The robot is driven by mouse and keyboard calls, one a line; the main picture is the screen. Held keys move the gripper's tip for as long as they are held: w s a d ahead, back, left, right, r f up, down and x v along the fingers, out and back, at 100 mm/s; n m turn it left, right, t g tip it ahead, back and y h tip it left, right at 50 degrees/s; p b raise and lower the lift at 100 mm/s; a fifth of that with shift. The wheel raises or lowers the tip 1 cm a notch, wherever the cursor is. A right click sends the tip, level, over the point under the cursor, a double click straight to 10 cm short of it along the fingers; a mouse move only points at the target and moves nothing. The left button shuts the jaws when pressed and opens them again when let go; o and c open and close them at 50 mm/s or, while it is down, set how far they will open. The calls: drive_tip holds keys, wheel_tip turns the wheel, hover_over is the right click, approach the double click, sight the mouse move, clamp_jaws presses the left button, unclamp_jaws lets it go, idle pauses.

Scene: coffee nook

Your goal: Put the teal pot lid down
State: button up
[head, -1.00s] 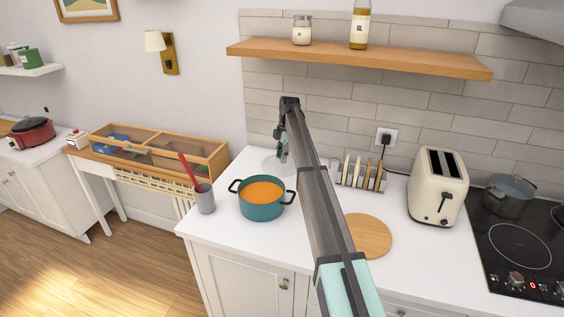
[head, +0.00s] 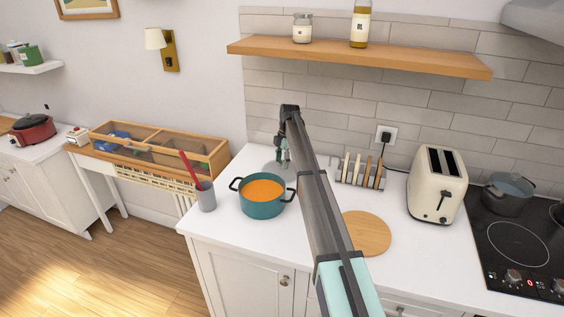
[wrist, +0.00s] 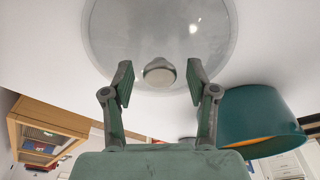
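The pot lid (wrist: 112,38) is a round, greyish, see-through disc with a silver-grey knob (wrist: 158,66). In the wrist view it lies flat against the white counter, knob toward my gripper. My gripper (wrist: 159,80) is open, one finger on each side of the knob, with a visible gap on both sides. In the head view my gripper (head: 282,153) is low over the back of the counter, behind the teal pot; the lid is hard to make out there. The teal pot (head: 262,208) stands uncovered with orange soup in it; its side also shows in the wrist view (wrist: 250,115).
A grey cup (head: 206,197) with a red utensil stands left of the pot. A round wooden board (head: 368,233), a rack of plates (head: 358,172) and a cream toaster (head: 437,185) are to the right. A wooden shelf (head: 360,58) hangs above.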

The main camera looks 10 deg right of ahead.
wheel_tip(320, 180, up, 12)
drive_tip(key=d+b, duration=0.1)
drive_tip(key=b, duration=0.2)
drive_tip(key=shift+w+d, duration=0.25)
drive_tip(key=shift+d, duration=0.1)
drive_tip(key=shift+r, duration=0.1)
